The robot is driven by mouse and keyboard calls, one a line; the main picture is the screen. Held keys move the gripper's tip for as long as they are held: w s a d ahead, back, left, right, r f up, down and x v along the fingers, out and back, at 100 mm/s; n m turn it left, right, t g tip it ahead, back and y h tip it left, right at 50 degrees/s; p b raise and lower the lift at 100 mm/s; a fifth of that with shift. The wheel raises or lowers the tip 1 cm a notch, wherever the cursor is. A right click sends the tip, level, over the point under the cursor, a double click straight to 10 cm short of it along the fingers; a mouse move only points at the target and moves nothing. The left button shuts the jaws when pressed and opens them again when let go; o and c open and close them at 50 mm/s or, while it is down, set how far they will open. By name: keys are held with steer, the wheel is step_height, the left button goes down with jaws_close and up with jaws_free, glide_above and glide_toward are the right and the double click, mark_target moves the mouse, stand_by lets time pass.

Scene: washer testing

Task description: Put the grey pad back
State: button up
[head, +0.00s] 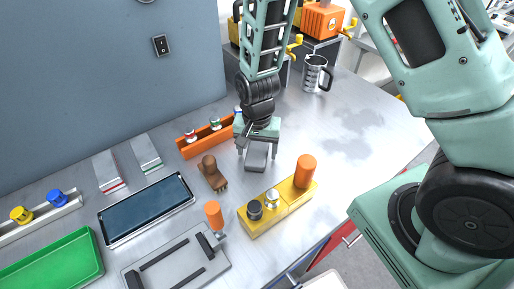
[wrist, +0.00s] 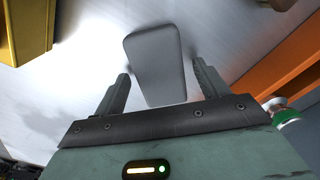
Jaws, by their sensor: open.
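The grey pad (head: 256,158) is a small rounded block below my gripper (head: 257,153), near the middle of the table. In the wrist view the grey pad (wrist: 156,60) lies between the two open fingers of my gripper (wrist: 161,72), with a gap visible on each side. The fingers point down toward the metal tabletop. I cannot tell exactly how high the fingertips are above the table.
An orange rack (head: 193,148) stands just left, a brown brush (head: 212,172) at lower left, and a yellow block with knobs (head: 296,193) in front. A dark blue tray (head: 147,208) and grey fixture (head: 172,268) lie further left.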

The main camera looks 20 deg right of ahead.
mark_target(257, 151)
step_height(257, 151, up, 12)
steer(key=s+a+r+n, duration=0.3)
steer(key=s+n, duration=0.4)
steer(key=s, duration=0.3)
steer(key=s+a+r+n, duration=0.3)
steer(key=s+r+n, duration=0.2)
steer(key=s, duration=0.5)
steer(key=n, duration=0.2)
steer(key=shift+a+n+y+b, duration=0.15)
steer(key=shift+n+y+b, duration=0.15)
steer(key=shift+b, duration=0.1)
